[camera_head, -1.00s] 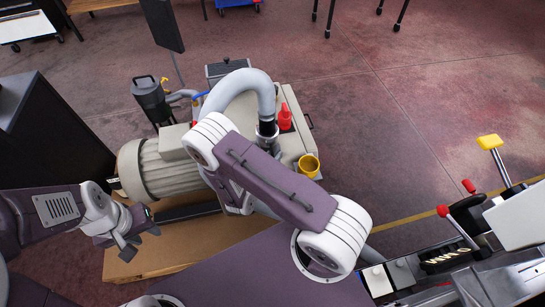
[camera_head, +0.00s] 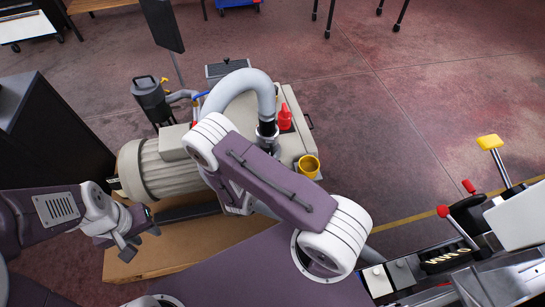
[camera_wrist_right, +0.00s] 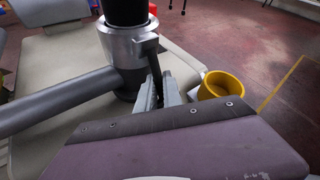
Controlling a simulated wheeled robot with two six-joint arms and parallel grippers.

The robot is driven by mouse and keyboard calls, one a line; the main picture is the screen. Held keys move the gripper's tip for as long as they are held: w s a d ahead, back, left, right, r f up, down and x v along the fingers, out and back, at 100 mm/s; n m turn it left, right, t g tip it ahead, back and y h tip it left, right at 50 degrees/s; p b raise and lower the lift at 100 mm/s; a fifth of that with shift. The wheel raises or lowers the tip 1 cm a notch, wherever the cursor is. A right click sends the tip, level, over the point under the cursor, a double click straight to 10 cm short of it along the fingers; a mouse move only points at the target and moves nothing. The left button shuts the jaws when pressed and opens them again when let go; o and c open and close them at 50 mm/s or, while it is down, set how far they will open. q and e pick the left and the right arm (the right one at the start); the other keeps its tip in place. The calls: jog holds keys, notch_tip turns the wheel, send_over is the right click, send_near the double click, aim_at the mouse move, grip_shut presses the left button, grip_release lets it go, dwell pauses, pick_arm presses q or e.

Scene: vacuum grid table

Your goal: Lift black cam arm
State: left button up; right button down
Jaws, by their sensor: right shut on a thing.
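The black cam arm (camera_wrist_right: 153,62) is a thin dark lever at the side of the metal coupling collar (camera_wrist_right: 125,45) in the right wrist view. My right gripper (camera_wrist_right: 158,90) is shut on it, with a grey finger on each side; the fingers hide part of the arm. In the head view my right arm hides this gripper and the cam arm. The coupling sits under the black end of the grey hose (camera_head: 245,82). My left gripper (camera_head: 140,240) is open and empty near the left edge of the pump, over the brown base.
A yellow cup (camera_head: 309,166) stands just right of my right gripper and also shows in the right wrist view (camera_wrist_right: 221,86). A grey pipe (camera_wrist_right: 60,103) runs left from the coupling. A red part (camera_head: 285,117) stands behind. A dark cabinet (camera_head: 50,135) is at the left.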

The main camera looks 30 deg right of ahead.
dwell(0.7)
jog(key=shift+r+p, duration=0.25)
jog(key=shift+p, duration=0.25)
jog(key=shift+s+a+r+n+g+y+p, duration=0.1)
jog(key=shift+s+r+n+g+y+p, duration=0.45)
jog(key=shift+g+p, duration=1.55)
jog(key=shift+s+a+r+n+g+y+p, duration=0.2)
jog(key=shift+r+n+g+y+p, duration=0.75)
jog(key=shift+p, duration=2.1)
jog(key=shift+s+r+n+g+y+p, duration=0.3)
jog(key=shift+s+r+n+g+p, duration=0.15)
jog(key=shift+g+p, duration=1.75)
jog(key=shift+t+p, duration=0.35)
jog(key=shift+p, duration=0.1)
jog(key=c, duration=1.5)
grip_release()
